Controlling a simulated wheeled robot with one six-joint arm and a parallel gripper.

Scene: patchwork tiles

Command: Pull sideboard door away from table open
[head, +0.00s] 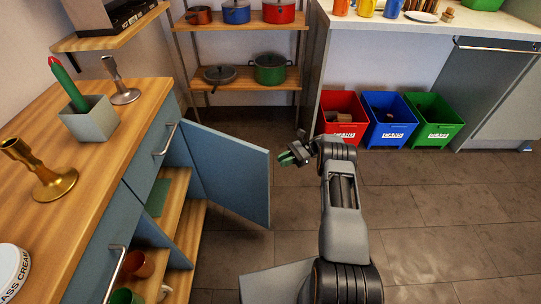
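The sideboard (40,103) stands on the left, with a wooden top and blue-grey front. Its far door (232,172) stands swung wide open, sticking out from the far end of the front. Shelves show inside, with a flat green item (157,197) on one. My gripper (289,157), with green at its fingertips, is in the air just right of the door's free edge. It appears apart from the door and holds nothing that I can make out. It is too small to tell whether its fingers are open or shut. No table is recognisable.
Cups (138,265) sit inside the sideboard's near part. Two bar handles (166,138) stick out from its front. Candlesticks (45,170) and a planter (91,119) stand on top. Red, blue and green bins (388,138) stand behind my arm. Tiled floor (440,210) on the right is clear.

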